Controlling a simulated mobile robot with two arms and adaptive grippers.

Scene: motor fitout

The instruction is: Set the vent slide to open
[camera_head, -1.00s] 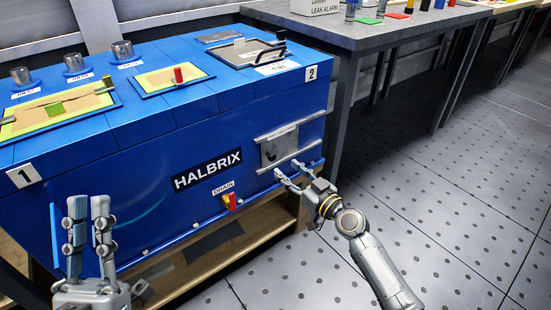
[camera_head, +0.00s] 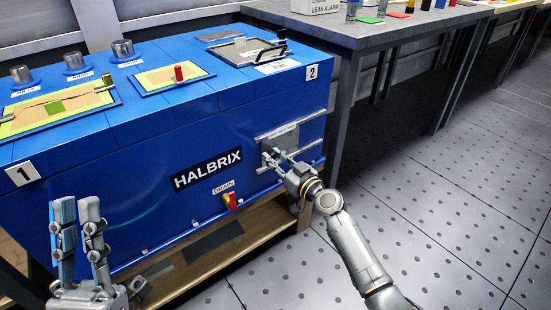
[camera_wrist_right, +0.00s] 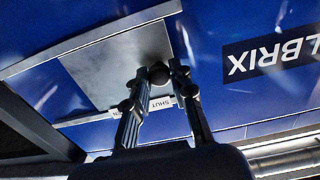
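The vent slide (camera_head: 285,140) is a grey plate between two pale rails on the blue housing's front, right of the HALBRIX sign. In the right wrist view the plate (camera_wrist_right: 115,62) has a dark round knob (camera_wrist_right: 158,75) at its edge, beside a small label partly reading "SHUT" (camera_wrist_right: 162,103). My right gripper (camera_head: 276,156) is at the plate. Its fingertips (camera_wrist_right: 160,72) stand on either side of the knob, apparently with slight gaps; contact is unclear. My left gripper (camera_head: 77,205) is open and empty in front of the housing's left part.
A red drain handle (camera_head: 230,201) sits low on the front, left of the slide. The housing top (camera_head: 135,115) carries cylinders, framed panels and a black handle (camera_head: 268,50). A grey workbench (camera_head: 375,35) stands at right. The floor (camera_head: 440,210) is clear.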

